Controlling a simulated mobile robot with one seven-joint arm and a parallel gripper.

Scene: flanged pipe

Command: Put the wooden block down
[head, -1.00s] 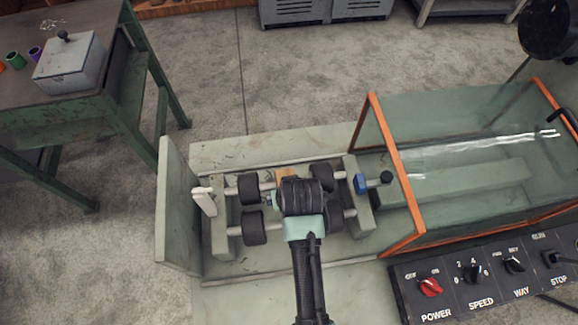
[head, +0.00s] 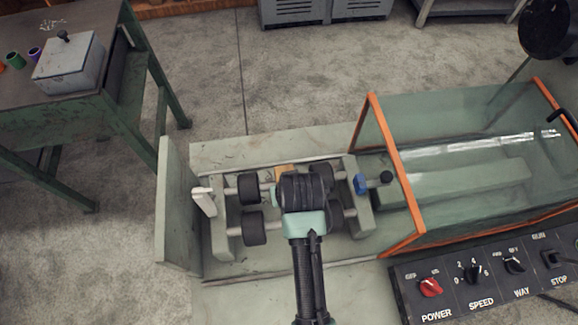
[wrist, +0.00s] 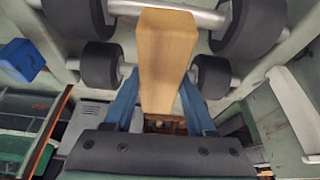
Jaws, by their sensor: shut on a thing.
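The wooden block (wrist: 166,58) is tan and long. In the wrist view it lies between the blue fingers of my gripper (wrist: 160,103), which is shut on it. It overlaps the metal rods and dark rollers of the pipe rig (wrist: 98,66) in that view; I cannot tell whether it touches them. In the head view only a small tan part of the block (head: 285,172) shows behind my dark wrist, among the rollers (head: 249,188). My fingers are mostly hidden there.
A pale end plate (head: 176,205) and white lever (head: 204,200) stand left of the rollers. A blue knob (head: 360,184) and the orange-framed clear tank (head: 401,180) are at right. A control panel (head: 480,275) is at front right. A green table (head: 85,95) is at upper left.

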